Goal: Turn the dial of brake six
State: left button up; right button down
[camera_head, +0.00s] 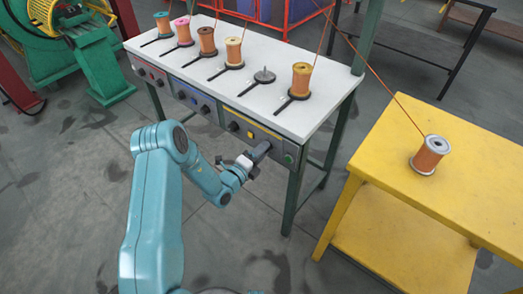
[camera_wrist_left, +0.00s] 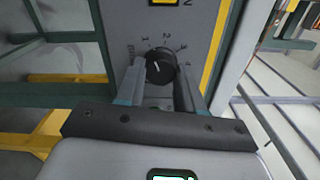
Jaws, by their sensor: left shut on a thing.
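The black dial (camera_wrist_left: 160,68) sits on a grey panel in the left wrist view, with numbers around its upper side. Its white mark points up and slightly left, roughly toward the 1. My left gripper (camera_head: 262,150) is at the right end of the table's front panel (camera_head: 240,127) and hides the dial in the head view. In the left wrist view its two fingers (camera_wrist_left: 159,80) stand on either side of the dial, shut on it. My right gripper is not in view.
The white table (camera_head: 228,87) carries a row of spools and one bare spindle (camera_head: 264,75). A green button (camera_head: 288,159) is right of my gripper. A yellow table (camera_head: 400,150) with an orange spool (camera_head: 430,155) stands at the right. Open floor lies in front.

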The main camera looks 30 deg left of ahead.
pick_arm(q)
jog(key=shift+f+n, duration=0.1)
jog(key=shift+n, duration=0.8)
jog(key=o, duration=1)
jog(key=shift+o, duration=0.2)
jog(key=shift+s, duration=0.1)
jog(key=s+a, duration=0.1)
jog(key=s, duration=1.5)
jog(key=shift+p, duration=0.35)
jog(key=shift+s+a, duration=0.1)
